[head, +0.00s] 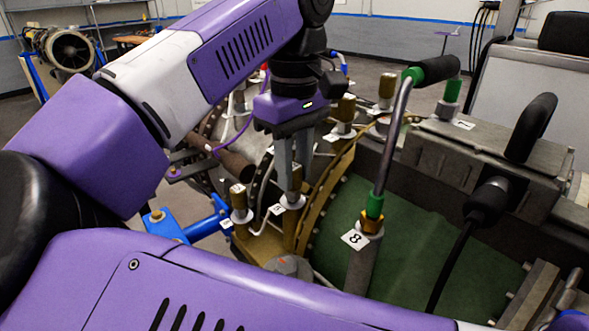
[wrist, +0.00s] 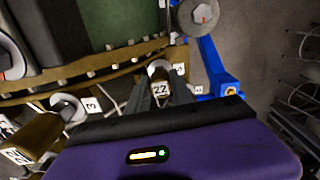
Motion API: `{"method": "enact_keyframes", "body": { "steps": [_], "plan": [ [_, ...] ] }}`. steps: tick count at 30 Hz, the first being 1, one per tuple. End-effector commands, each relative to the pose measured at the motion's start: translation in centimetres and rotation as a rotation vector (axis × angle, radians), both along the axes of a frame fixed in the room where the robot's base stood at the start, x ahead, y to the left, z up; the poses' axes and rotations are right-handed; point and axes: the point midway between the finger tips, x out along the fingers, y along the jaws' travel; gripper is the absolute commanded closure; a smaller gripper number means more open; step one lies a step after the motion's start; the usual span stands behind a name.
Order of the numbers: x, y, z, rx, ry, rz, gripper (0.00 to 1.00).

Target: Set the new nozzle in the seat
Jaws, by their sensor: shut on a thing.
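My gripper (head: 293,168) points down over the turbine's brass-coloured rim, its two fingers shut on a brass nozzle (head: 294,183). The nozzle looks upright, with a white collar (head: 293,202) around its lower end. I cannot tell whether it rests fully in a seat, as its base is small and partly hidden.
Other brass nozzles stand along the rim, one at left (head: 239,199) and others behind (head: 346,109). A curved metal pipe (head: 391,140) rises at right beside a tag reading 8 (head: 355,238). A blue stand arm (head: 205,225) lies at left. A green panel (head: 420,250) fills the front.

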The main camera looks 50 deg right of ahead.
Motion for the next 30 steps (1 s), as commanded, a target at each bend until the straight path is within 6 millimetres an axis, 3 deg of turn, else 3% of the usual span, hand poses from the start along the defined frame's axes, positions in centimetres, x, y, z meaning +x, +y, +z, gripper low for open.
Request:
{"method": "enact_keyframes", "body": {
  "steps": [1,7,8,12,19,21,30],
  "plan": [
    [-0.2,0.03,-0.74,0.006,0.013,-0.003,1.0],
    [-0.23,0.0,-0.8,0.005,0.014,-0.003,1.0],
    [-0.23,0.0,-0.81,0.005,0.014,-0.003,0.71],
    [-0.25,0.0,-0.83,0.004,0.014,-0.004,0.48],
    [-0.16,0.0,-0.54,0.004,0.009,-0.002,0.48],
    [-0.14,0.0,-0.5,0.004,0.009,-0.002,0.4],
    [-0.1,0.01,-0.29,0.003,0.006,-0.001,0.4]
  ]
}}
